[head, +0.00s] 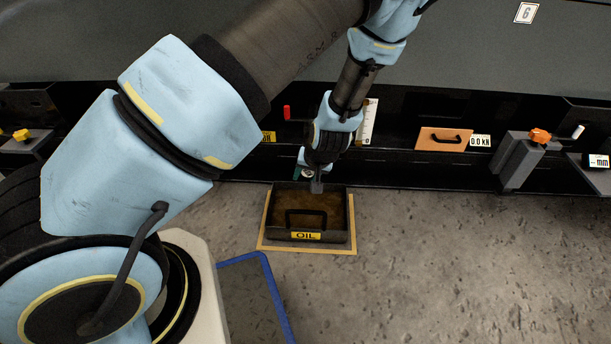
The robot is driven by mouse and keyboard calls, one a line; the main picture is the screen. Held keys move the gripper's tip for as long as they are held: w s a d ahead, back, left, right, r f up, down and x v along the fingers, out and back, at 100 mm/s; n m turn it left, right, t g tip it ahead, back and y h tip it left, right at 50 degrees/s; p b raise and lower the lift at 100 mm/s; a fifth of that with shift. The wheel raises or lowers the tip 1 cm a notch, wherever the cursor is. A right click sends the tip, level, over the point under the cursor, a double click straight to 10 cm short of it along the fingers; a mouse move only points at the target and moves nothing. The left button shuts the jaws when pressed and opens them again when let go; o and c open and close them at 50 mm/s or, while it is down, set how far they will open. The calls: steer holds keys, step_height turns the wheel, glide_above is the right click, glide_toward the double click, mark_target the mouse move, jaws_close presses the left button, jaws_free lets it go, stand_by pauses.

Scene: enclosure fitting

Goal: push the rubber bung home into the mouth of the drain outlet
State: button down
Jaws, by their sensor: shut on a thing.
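My gripper (315,184) points down at the front of the dark enclosure, just above the back edge of the black oil tray. It is small in the head view and partly hidden by my wrist. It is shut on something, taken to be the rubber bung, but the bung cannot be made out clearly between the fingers. The mouth of the drain outlet is not clearly seen; my wrist and gripper cover that part of the enclosure front. Whether the bung touches the outlet cannot be told.
The oil tray (345,236), with brown liquid and a handle, stands on a yellow-outlined floor patch below my gripper. An orange panel with a black handle (444,139) and a grey block with an orange knob (519,163) are to the right. The floor there is clear.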

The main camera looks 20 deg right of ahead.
steer(key=shift+p, duration=0.4)
steer(key=shift+w+d+p, duration=0.35)
steer(key=shift+w, duration=0.45)
steer(key=shift+w+d+p, duration=0.3)
steer(key=shift+w+d, duration=0.1)
steer(key=shift+w, duration=0.4)
steer(key=shift+w+d+p, duration=0.35)
steer(key=shift+w, duration=0.45)
steer(key=shift+c, duration=1.6)
jaws_free()
steer(key=shift+r, duration=0.1)
steer(key=p+v, duration=0.4)
steer(key=v, duration=0.6)
steer(key=shift+s+r, duration=0.15)
steer(key=shift+r, duration=0.1)
